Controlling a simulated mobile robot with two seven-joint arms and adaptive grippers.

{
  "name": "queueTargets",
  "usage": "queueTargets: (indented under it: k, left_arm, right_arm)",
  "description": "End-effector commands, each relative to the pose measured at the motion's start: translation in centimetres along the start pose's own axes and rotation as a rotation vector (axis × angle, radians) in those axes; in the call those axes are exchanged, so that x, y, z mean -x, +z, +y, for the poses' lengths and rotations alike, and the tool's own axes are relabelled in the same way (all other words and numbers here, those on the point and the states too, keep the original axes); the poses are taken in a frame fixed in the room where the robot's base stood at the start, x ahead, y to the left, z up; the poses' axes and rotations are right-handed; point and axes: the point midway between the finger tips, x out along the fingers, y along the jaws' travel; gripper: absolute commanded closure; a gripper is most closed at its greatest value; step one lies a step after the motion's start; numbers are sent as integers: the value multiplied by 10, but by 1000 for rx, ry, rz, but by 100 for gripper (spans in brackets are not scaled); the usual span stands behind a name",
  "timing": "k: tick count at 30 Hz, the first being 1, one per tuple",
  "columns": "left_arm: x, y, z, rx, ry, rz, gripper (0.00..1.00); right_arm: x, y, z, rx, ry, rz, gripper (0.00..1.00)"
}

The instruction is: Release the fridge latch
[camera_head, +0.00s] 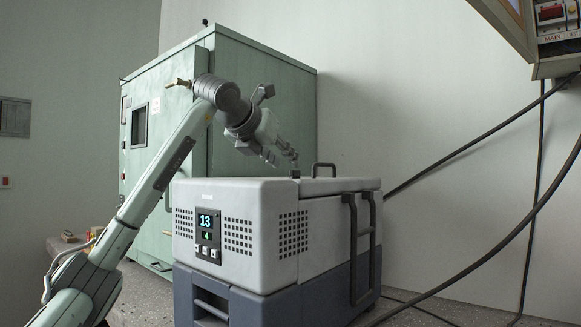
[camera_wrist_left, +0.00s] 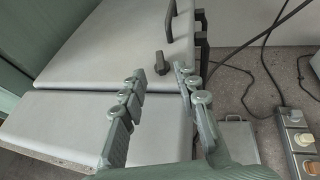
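The fridge (camera_head: 265,240) is a light grey box with a dark blue-grey base and a small display, standing on the bench. A small dark latch (camera_wrist_left: 161,63) stands up from the lid (camera_wrist_left: 110,45) near the lid's seam; in the head view the latch (camera_head: 295,174) shows just below my gripper's fingertips. My left gripper (camera_head: 284,156) reaches down over the fridge top from the left. In the left wrist view, my left gripper (camera_wrist_left: 161,74) is open, with the latch in line between its fingertips and apparently not held. My right gripper is in neither view.
A dark lid handle (camera_head: 323,168) rises behind the latch, and a tall side handle (camera_head: 360,240) is on the fridge's right. A green cabinet (camera_head: 260,110) stands behind. Cables (camera_head: 480,145) hang at the right; a power strip (camera_wrist_left: 297,140) lies low at the right.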

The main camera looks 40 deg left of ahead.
Motion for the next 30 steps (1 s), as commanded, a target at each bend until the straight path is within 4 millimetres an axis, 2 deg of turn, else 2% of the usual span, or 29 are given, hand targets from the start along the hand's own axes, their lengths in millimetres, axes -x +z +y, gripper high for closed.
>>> queueTargets:
  k: [3,9,19,27,30]
  left_arm:
    - [-20,0,0,1,-1,4,69]
    - [-42,0,0,0,-1,1,69]
    - [-47,0,0,0,0,0,69]
    - [-46,0,0,0,0,-1,100]
    - [-46,0,0,0,0,-1,100]
  right_arm:
    - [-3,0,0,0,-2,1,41]
    - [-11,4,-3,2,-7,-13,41]
    - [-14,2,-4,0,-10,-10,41]
    - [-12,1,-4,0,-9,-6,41]
    - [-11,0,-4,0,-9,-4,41]
